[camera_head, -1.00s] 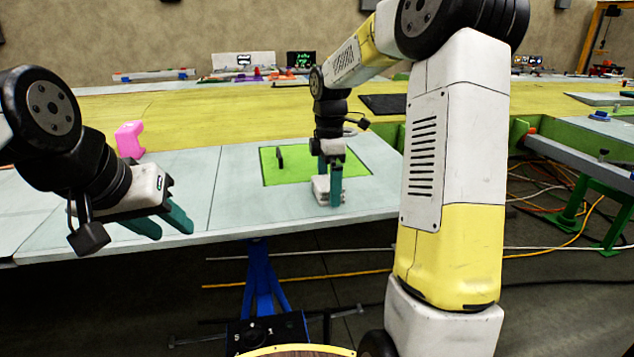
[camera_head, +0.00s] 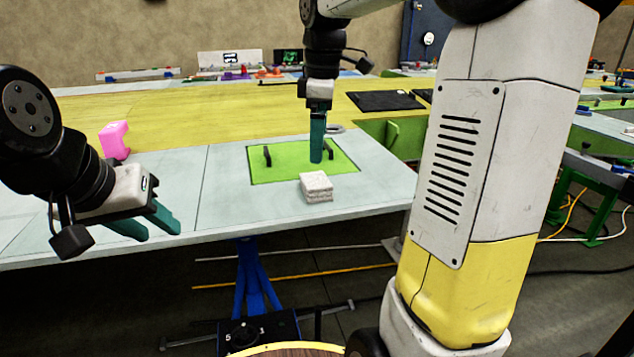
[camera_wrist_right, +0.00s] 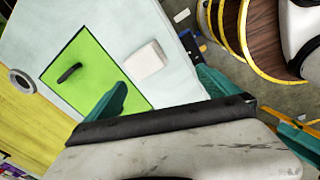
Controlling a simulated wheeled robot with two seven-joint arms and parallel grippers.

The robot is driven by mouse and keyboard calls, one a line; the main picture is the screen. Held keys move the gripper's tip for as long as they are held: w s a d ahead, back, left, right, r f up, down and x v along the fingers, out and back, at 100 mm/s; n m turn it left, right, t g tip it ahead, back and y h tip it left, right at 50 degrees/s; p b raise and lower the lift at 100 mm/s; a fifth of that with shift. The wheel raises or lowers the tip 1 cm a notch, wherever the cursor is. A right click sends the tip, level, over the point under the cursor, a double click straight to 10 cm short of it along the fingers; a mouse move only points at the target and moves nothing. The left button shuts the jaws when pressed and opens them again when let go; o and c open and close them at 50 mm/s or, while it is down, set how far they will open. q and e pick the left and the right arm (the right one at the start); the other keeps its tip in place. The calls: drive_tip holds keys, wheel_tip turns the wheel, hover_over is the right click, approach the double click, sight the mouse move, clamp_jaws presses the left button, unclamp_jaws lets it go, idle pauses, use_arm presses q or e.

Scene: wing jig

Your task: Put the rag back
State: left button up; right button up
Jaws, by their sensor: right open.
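The rag (camera_head: 316,187) is a small white folded block. It lies on the pale table (camera_head: 225,205) at the front edge of a green mat (camera_head: 277,176). It also shows in the right wrist view (camera_wrist_right: 146,60), on the pale surface beside the green mat. My right gripper (camera_head: 317,158) points down above the mat, behind and above the rag, apart from it. In the right wrist view its two teal fingers (camera_wrist_right: 158,88) are spread with nothing between them. My left gripper (camera_head: 155,226) hangs over the table's front left; its teal fingers show a gap and hold nothing.
A pink block (camera_head: 114,139) sits at the left on the table. A grey ring (camera_head: 337,129) lies behind the mat. The pale table left of the mat is clear.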

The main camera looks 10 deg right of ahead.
drive_tip(key=s+f+m+t+y, duration=0.1)
drive_tip(key=s+f+m+t, duration=0.1)
drive_tip(key=s+m, duration=0.5)
drive_tip(key=s+a+f+m+t+y, duration=0.1)
drive_tip(key=s+f+m+t, duration=0.1)
drive_tip(key=s+m, duration=0.4)
drive_tip(key=s+f, duration=0.1)
drive_tip(key=s, duration=0.4)
drive_tip(key=shift+s+a+m+t, duration=0.2)
drive_tip(key=shift+s+m+t, duration=0.05)
drive_tip(key=shift+m+t, duration=0.15)
